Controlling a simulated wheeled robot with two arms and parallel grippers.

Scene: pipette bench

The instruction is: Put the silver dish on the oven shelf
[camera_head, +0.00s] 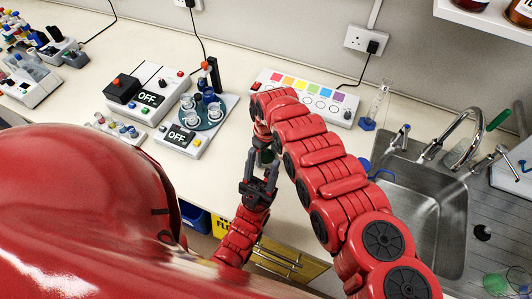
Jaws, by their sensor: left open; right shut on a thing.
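I cannot make out the silver dish or the oven shelf in the head view. My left gripper (261,165) is grey, with its two fingers apart, low in front of the bench edge. My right arm rises from the lower right and bends down at its far end. My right gripper (263,142) is at that end, just above the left fingers, and mostly hidden. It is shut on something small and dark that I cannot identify.
A sink (413,203) with taps is on the right. On the bench stand two boxes marked OFF, one behind (149,98) and one in front (181,136), a turntable (215,118) with small vessels, and a colour-labelled panel (304,95). Yellow drawers (283,264) are below.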

